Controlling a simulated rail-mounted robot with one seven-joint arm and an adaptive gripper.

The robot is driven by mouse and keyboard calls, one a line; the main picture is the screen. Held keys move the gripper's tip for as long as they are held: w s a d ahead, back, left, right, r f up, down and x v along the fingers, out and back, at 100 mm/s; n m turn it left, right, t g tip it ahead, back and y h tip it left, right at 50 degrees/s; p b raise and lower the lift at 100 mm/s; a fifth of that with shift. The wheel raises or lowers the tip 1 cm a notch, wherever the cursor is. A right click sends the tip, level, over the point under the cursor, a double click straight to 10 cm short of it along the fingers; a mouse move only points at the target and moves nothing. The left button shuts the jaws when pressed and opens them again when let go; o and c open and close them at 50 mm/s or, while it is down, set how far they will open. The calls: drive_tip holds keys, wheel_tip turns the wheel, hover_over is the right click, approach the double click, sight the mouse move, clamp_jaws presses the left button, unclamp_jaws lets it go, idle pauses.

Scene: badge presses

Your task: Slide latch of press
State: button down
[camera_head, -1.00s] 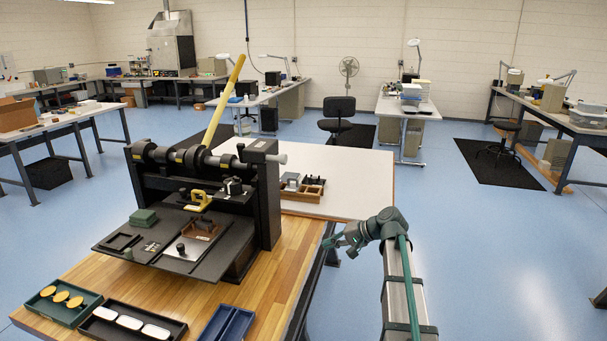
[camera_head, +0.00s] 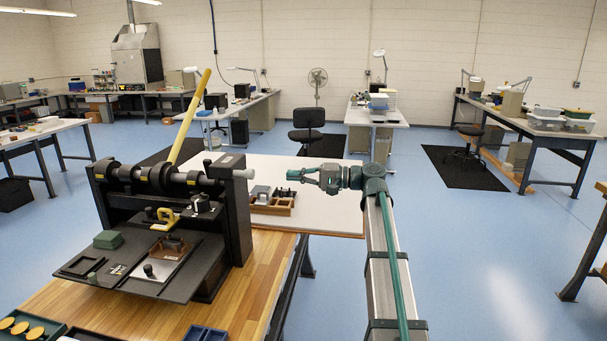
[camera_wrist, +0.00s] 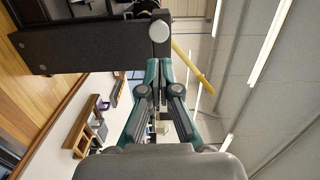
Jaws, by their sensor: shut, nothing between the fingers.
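The black press (camera_head: 235,215) stands on a wooden bench at the left. A silver knob (camera_head: 243,173) sticks out of the right side of its upright; I cannot tell for sure that it is the latch. My gripper (camera_head: 292,174) is shut and empty, at about the knob's height, pointing left with a gap between them in the head view. In the wrist view my shut fingers (camera_wrist: 158,72) point at the press's dark upright (camera_wrist: 90,45), and the round silver knob end (camera_wrist: 160,30) shows just beyond the fingertips.
The long yellow lever (camera_head: 188,118) slants up behind the press. The press bed (camera_head: 130,272) holds a green block (camera_head: 108,239).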

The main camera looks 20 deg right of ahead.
sight(254, 174)
drive_tip(key=p+x, duration=0.2)
drive_tip(key=x, duration=0.7)
drive_tip(key=shift+w+a+f+p, duration=0.1)
drive_tip(key=shift+a+p, duration=0.05)
drive_tip(key=shift+p, duration=0.15)
drive_tip(key=shift+w, duration=0.1)
